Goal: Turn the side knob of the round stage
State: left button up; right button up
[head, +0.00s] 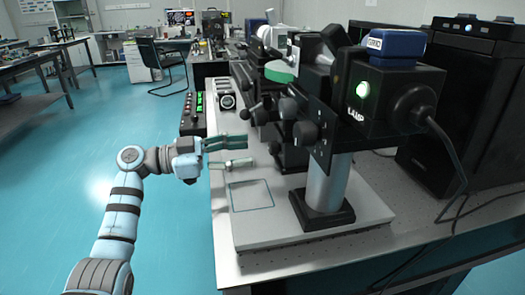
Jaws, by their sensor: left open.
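My left gripper (246,151) is open and empty, its two fingers pointing right over the left edge of the bench. It is left of a black microscope-like instrument (318,125). Dark round knobs stick out of the instrument's left side, one at the front (305,133) and one farther back (259,113). The fingertips appear apart from these knobs. A round green-edged piece (281,72) sits higher up and farther back. I cannot tell for sure which part is the round stage or its side knob. My right gripper is not in view.
The instrument's pillar (326,186) stands on a pale base plate (285,228) with an outlined square. A lamp box (390,95) with a green light trails a cable. A black computer tower (470,110) stands right. A control box (193,113) lies behind the gripper. Blue floor is free at left.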

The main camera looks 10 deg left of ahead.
aim_at(269, 149)
pick_arm(q)
jog(key=x, duration=0.5)
jog(key=shift+w+d, duration=0.15)
jog(key=shift+d, duration=0.15)
grip_shut()
jog(key=shift+n, duration=0.7)
jog(key=shift+n+p, duration=0.35)
jog(key=shift+n, duration=0.75)
jog(key=shift+n+p, duration=0.4)
jog(key=shift+n, duration=1.3)
